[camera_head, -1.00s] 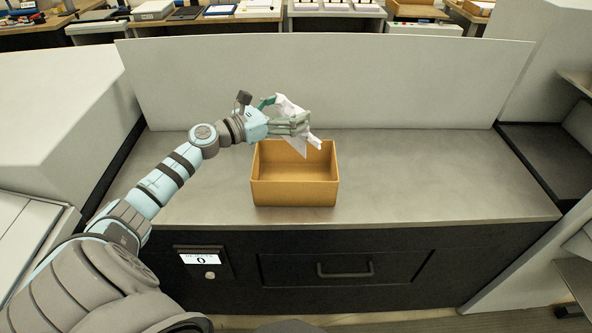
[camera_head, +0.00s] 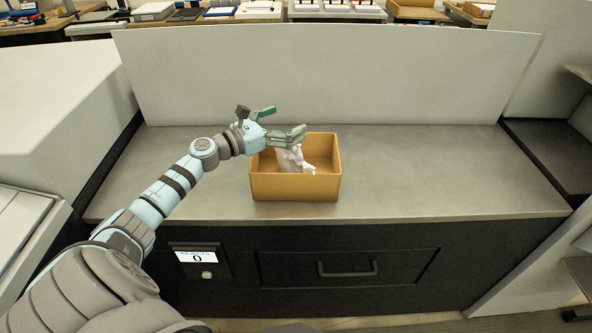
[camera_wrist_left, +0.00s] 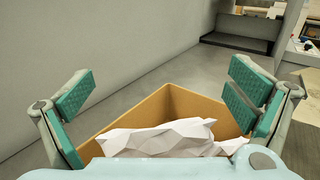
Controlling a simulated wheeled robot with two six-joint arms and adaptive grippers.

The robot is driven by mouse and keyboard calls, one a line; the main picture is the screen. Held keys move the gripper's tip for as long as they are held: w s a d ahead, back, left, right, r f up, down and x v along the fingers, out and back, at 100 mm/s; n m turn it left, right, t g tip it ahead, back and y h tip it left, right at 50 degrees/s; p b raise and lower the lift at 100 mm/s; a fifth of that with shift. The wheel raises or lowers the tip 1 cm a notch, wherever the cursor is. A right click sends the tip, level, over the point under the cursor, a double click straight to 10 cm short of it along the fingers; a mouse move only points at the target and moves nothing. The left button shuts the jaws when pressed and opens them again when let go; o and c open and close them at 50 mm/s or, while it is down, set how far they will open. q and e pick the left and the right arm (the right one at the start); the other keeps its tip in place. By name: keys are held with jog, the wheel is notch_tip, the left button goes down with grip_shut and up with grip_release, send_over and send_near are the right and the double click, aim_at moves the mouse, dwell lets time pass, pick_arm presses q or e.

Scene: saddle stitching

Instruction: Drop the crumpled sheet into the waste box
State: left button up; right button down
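The crumpled white sheet (camera_head: 291,160) is inside the tan waste box (camera_head: 295,188), toward its left and middle. The sheet also shows in the left wrist view (camera_wrist_left: 165,138), below and between the spread fingers. The open-topped box stands on the grey counter; its far corner shows in the left wrist view (camera_wrist_left: 172,98). My left gripper (camera_head: 280,122) is above the box's back left part, open, with its green-padded fingers wide apart and nothing between them. Whether the sheet rests on the box floor cannot be told. My right gripper is not in view.
The grey counter (camera_head: 430,175) is clear on both sides of the box. A pale upright panel (camera_head: 330,75) stands behind it. A black front with a drawer handle (camera_head: 347,272) and a small display reading 0 (camera_head: 196,257) are below.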

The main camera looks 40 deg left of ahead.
pick_arm(q)
notch_tip(320, 180, up, 10)
dwell(0.6)
